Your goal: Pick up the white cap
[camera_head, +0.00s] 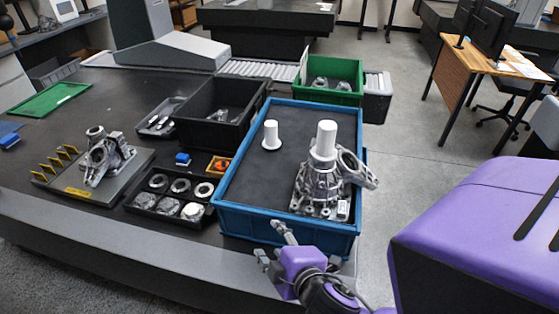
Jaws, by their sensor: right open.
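Two white cap-like pieces show in the head view. One white cap (271,137), a short cylinder with a wider foot, stands upright on the dark floor of the blue tray (287,227), towards its left side. The other white piece (326,141) is a taller cylinder upright on top of a grey metal casting (320,183) in the same tray. I cannot tell which one the task means. My right gripper (272,245) is open and empty, close to the tray's front wall, nearer to me than both white pieces. My left gripper is not in view.
A black bin (216,139) and a black tray of metal rings (140,209) stand left of the blue tray. A green bin (333,93) is behind it. Another casting (104,160) sits on a plate at left. The tray floor left of the casting is largely bare.

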